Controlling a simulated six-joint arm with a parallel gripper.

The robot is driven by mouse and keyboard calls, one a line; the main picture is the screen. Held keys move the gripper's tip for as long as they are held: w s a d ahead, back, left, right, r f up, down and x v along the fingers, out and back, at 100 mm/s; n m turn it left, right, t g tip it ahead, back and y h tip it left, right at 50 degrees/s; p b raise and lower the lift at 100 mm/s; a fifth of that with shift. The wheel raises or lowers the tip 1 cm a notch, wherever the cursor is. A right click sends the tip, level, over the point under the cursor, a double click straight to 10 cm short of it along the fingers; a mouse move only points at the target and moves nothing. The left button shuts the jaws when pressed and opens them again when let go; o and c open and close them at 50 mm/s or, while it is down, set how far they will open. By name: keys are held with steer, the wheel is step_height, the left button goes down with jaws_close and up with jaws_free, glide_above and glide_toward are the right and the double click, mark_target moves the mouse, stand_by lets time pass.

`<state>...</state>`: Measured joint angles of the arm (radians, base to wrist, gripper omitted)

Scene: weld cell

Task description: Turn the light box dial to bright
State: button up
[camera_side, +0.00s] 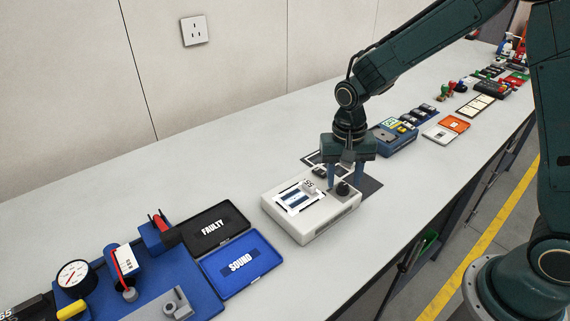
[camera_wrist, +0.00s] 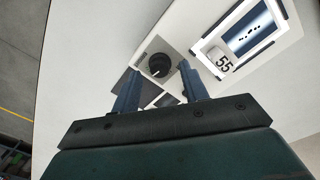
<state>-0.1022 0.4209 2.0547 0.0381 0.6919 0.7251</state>
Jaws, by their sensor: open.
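The light box (camera_side: 318,222) is a white box on the bench in the middle of the side view. Its black round dial (camera_side: 343,188) sits on top near the right corner; in the wrist view the dial (camera_wrist: 158,66) has a white pointer line. The box's screen (camera_wrist: 250,30) holds a film with dark marks, and a small block marked 55 (camera_wrist: 219,61) lies at its edge. My gripper (camera_side: 345,184) is open above the box, its two blue fingers pointing down around the dial. In the wrist view my fingers (camera_wrist: 160,88) appear either side of the dial; contact cannot be told.
Black FAULTY tray (camera_side: 212,228) and blue SOUND tray (camera_side: 240,264) lie left of the box. A blue fixture with a gauge (camera_side: 73,274) is at the far left. A blue instrument (camera_side: 394,138) and an orange-and-white case (camera_side: 453,124) stand behind. Bare bench lies along the wall.

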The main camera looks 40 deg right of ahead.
mark_target(344, 186)
step_height(344, 186, up, 13)
steer(key=shift+w+a, duration=0.15)
steer(key=shift+a, duration=0.1)
stand_by(0.3)
steer(key=s+d+r+n+t, duration=0.1)
steer(key=s+r+n+t, duration=0.2)
steer(key=s, duration=0.7)
steer(key=s+d+r+n+t, duration=0.2)
steer(key=s+r+n, duration=0.1)
steer(key=s, duration=0.8)
steer(key=shift+d+n+t, duration=0.3)
steer(key=shift+n+t, duration=0.1)
steer(key=shift+n, duration=0.3)
